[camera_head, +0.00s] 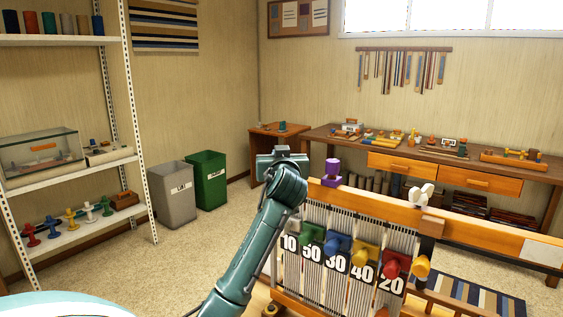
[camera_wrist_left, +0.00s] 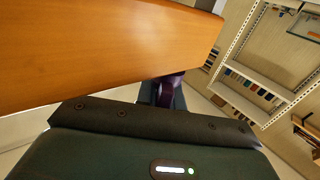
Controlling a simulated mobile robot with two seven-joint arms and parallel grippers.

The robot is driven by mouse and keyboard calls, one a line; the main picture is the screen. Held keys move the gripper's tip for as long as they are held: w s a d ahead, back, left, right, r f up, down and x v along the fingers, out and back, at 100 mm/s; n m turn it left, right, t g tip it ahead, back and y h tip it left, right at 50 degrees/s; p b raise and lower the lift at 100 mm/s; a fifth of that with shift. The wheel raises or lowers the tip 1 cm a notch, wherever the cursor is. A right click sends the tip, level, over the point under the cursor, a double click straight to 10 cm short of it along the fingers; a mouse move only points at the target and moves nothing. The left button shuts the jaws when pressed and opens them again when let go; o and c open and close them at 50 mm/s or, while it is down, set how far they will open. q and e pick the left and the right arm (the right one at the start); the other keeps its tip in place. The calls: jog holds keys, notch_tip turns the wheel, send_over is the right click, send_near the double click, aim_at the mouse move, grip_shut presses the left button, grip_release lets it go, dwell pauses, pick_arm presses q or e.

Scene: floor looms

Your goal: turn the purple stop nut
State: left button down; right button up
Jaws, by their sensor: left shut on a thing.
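In the head view a purple piece (camera_head: 332,170) stands upright on the left end of the loom's orange wooden top beam (camera_head: 380,205). My left arm reaches up at the left of the loom, and its wrist end, with the left gripper (camera_head: 283,158), is left of that piece; the fingers are hard to make out there. In the left wrist view the left gripper (camera_wrist_left: 168,92) is shut on a dark purple thing (camera_wrist_left: 170,86), the stop nut by its colour, close to the wooden beam (camera_wrist_left: 100,50). The beam and the gripper body hide most of it. My right gripper is out of view.
The loom carries coloured knobs above number tags, with a green knob (camera_head: 311,232) and a red knob (camera_head: 396,264) among them. A white wing-shaped piece (camera_head: 420,194) sits on the beam. Grey (camera_head: 174,195) and green (camera_head: 207,180) bins stand behind, with shelves (camera_head: 70,165) at left.

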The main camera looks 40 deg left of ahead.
pick_arm(q)
jog(key=shift+s+n+g+y+b, duration=0.1)
jog(key=shift+n+g+y+b, duration=0.7)
jog(key=shift+n+g+y, duration=0.55)
jog(key=shift+a+g, duration=0.1)
jog(key=shift+g, duration=0.35)
jog(key=c, duration=1.5)
grip_release()
notch_tip(320, 180, up, 10)
jog(key=shift+b, duration=0.45)
